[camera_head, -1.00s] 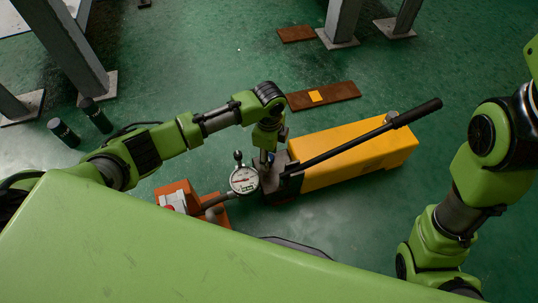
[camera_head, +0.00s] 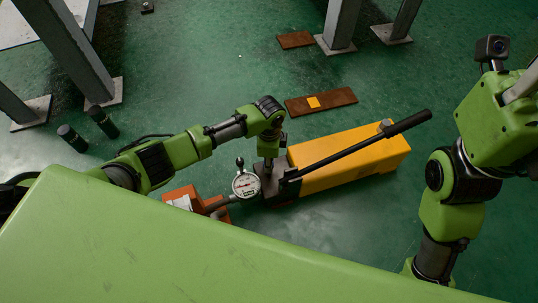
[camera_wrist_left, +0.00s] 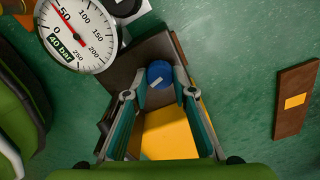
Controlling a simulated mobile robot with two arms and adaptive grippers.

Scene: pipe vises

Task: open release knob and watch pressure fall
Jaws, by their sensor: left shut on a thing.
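The yellow hand pump (camera_head: 345,160) lies on the green floor with a long black lever (camera_head: 365,146). Its round white pressure gauge (camera_head: 246,185) stands at the left end of the pump. In the left wrist view the gauge (camera_wrist_left: 80,35) has a label reading 40 bar and its red needle points near the 50 mark. The blue release knob (camera_wrist_left: 160,74) sits between the fingertips of my left gripper (camera_wrist_left: 158,88), which is shut on it; in the head view my left arm hides the knob. My right arm shows at the right, but its gripper is not in view.
An orange-red block (camera_head: 183,199) lies left of the gauge. A rusty plate (camera_head: 340,99) with an orange patch lies behind the pump. Green floor is open right of the pump.

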